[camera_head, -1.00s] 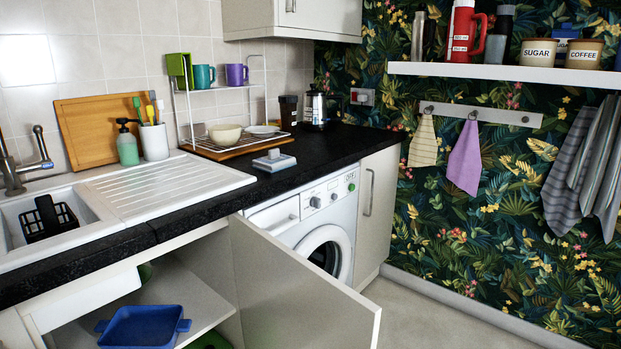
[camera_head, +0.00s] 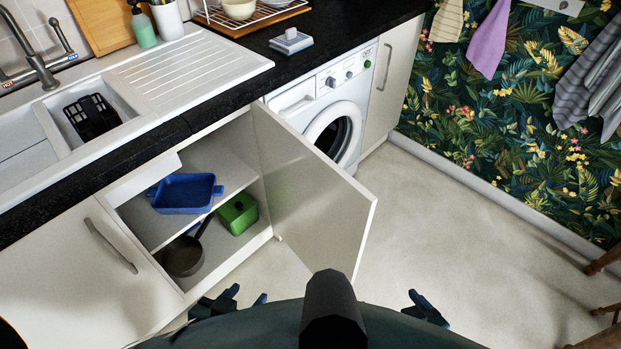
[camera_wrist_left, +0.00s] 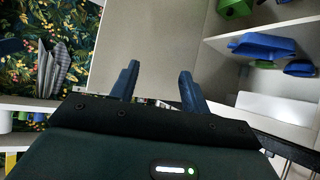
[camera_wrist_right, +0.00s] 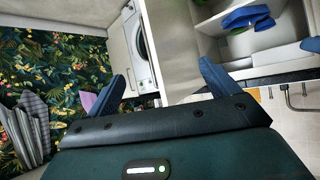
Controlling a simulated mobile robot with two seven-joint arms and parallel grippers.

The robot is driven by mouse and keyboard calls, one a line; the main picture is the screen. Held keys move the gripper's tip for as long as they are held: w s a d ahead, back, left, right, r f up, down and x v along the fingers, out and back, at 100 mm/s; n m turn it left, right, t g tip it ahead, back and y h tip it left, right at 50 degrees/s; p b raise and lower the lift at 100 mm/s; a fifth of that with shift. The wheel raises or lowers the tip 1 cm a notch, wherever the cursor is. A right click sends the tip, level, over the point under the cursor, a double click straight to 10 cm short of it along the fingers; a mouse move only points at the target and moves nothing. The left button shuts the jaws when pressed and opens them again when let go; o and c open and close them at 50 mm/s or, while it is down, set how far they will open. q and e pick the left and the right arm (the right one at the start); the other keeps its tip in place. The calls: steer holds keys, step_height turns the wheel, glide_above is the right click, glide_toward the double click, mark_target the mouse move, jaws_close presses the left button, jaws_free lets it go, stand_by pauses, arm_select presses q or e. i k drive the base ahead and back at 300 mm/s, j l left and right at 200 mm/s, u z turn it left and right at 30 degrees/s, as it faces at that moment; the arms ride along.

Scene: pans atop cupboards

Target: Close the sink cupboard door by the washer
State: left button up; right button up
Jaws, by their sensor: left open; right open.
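The sink cupboard door (camera_head: 312,188) stands wide open in the head view, swung out in front of the washer (camera_head: 335,128). It also shows in the left wrist view (camera_wrist_left: 145,35) and in the right wrist view (camera_wrist_right: 168,45). Inside the cupboard a blue dish (camera_head: 186,194) is on the shelf, with a green pot (camera_head: 238,214) and a dark pan (camera_head: 183,256) below. My left gripper (camera_head: 247,297) is open and empty, low in front of the cupboard opening. My right gripper (camera_head: 425,306) is open and empty, to the right of the door's free edge. Neither touches the door.
A shut cupboard door with a bar handle (camera_head: 110,246) is at the left. The sink (camera_head: 95,110) and black worktop (camera_head: 345,28) run above. Free floor (camera_head: 450,230) lies right of the open door. Wooden legs (camera_head: 605,262) stand at the right edge.

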mark_target(322, 213)
steer(key=i+l+u, duration=0.25)
steer(key=l+u, duration=0.2)
steer(key=l, duration=0.15)
steer(key=i+l+u, duration=0.15)
steer(key=l+u, duration=0.3)
steer(key=l, duration=0.2)
steer(key=l+u, duration=0.45)
steer(key=l, duration=0.2)
steer(key=l+u, duration=0.45)
steer(key=l, duration=0.25)
steer(key=k+l+u, duration=0.35)
steer(key=k, duration=0.45)
steer(key=i+u, duration=0.1)
steer(key=i, duration=0.1)
